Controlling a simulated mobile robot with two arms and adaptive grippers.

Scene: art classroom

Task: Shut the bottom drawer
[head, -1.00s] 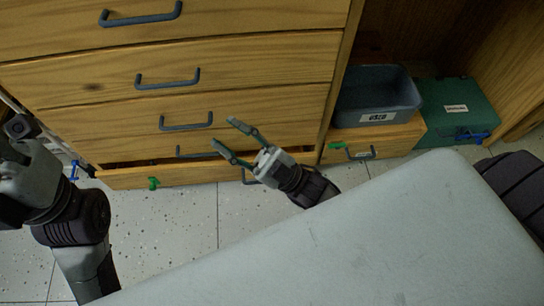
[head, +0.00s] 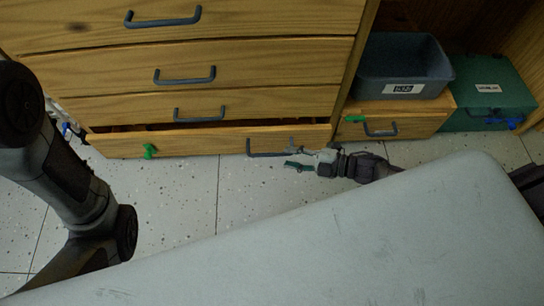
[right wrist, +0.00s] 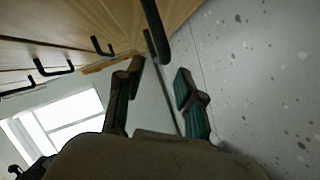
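The bottom drawer (head: 205,143) of the wooden chest sticks out a little, with a dark gap above its front. It has a dark bar handle (head: 270,153) at its right and a green clip at its left. My right gripper (head: 288,158) is low over the floor by the right part of this handle. In the right wrist view its two fingers (right wrist: 158,88) are apart with nothing between them, and a dark handle (right wrist: 155,32) is just beyond them. I cannot tell whether they touch it. My left arm crosses the left side, its gripper out of view.
Closed drawers (head: 210,105) are stacked above. To the right, a grey bin (head: 400,68) sits on a small drawer unit (head: 410,122), beside a green case (head: 490,85). The speckled floor (head: 180,205) before the chest is clear.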

